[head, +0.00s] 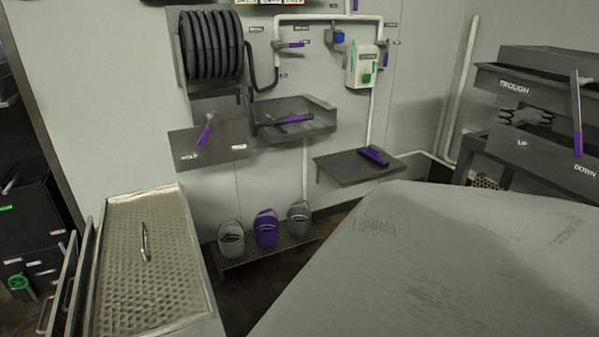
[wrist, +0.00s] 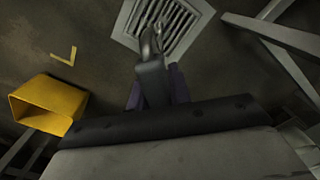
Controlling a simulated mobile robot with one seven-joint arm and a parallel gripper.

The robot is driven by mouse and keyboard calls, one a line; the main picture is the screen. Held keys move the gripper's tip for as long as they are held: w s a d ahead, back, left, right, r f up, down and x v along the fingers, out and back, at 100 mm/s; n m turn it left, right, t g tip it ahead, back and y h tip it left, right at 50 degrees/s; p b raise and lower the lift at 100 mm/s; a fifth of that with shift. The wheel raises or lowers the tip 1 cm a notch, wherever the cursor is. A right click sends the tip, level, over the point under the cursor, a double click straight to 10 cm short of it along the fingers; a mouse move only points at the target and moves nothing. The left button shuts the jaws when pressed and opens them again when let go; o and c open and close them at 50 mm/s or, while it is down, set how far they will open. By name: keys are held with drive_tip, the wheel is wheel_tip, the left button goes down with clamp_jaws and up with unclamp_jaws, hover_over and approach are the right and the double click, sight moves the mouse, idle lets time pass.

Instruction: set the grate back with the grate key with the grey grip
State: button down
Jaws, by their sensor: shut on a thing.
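In the wrist view my gripper (wrist: 156,88) is shut on the grate key (wrist: 151,68), with a purplish finger on either side of its grey grip. The key points away from the gripper, and its metal hooked end shows over the near part of the grate. The floor grate (wrist: 178,20) is pale grey with dark slots and lies at the top of the wrist view, partly cut off and partly covered by the key. I cannot tell whether the hook touches the grate or how the grate is seated. The head view shows neither gripper, key nor grate.
In the wrist view an open yellow box (wrist: 50,104) stands left near a yellow floor mark (wrist: 65,56); pale metal bars (wrist: 285,38) cross the right. The head view shows buckets (head: 266,230) on a low rack, a wall shelf (head: 345,171) and a perforated top (head: 120,250).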

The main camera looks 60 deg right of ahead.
drive_tip(key=shift+w+d+f+b, duration=0.1)
drive_tip(key=shift+f+b, duration=0.55)
drive_tip(key=shift+f, duration=0.05)
idle(0.4)
drive_tip(key=shift+n, duration=2.1)
drive_tip(key=shift+s+f, duration=0.1)
drive_tip(key=shift+s, duration=0.1)
drive_tip(key=shift+n, duration=1.2)
drive_tip(key=shift+r+p, duration=0.55)
drive_tip(key=shift+r, duration=0.2)
drive_tip(key=shift+r+p, duration=3.15)
drive_tip(key=shift+r, duration=0.25)
